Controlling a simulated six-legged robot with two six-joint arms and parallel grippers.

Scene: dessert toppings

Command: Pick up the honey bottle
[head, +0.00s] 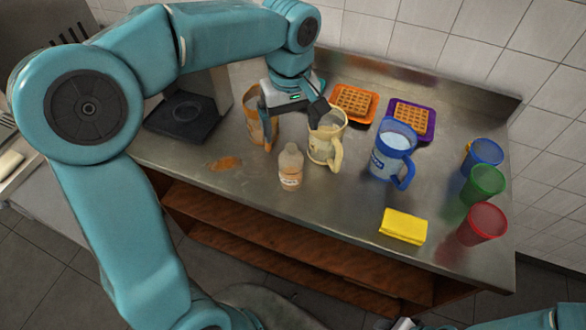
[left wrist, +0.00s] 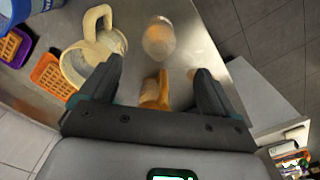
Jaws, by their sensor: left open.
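The honey bottle (head: 290,168) stands upright on the steel counter near its front edge, with a pale top and an amber-tan body. It also shows in the left wrist view (left wrist: 158,38), beyond my fingertips. My left gripper (head: 292,112) is open and empty above the counter, behind the bottle, between an orange-brown jug and a cream jug. In the left wrist view my left gripper (left wrist: 158,70) has its two dark fingers spread, with the bottle ahead of the gap and not touched. My right gripper does not show clearly; only a bit of my right arm is at the bottom right.
The orange-brown jug (head: 256,122) and cream jug (head: 326,145) flank my gripper closely. A blue pitcher (head: 393,160), yellow sponge (head: 403,227), red cup (head: 481,226), green cup (head: 482,187) and blue cup (head: 485,157) stand right. Waffles (head: 355,100) lie behind. An orange-brown spill (head: 224,164) is left of the bottle.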

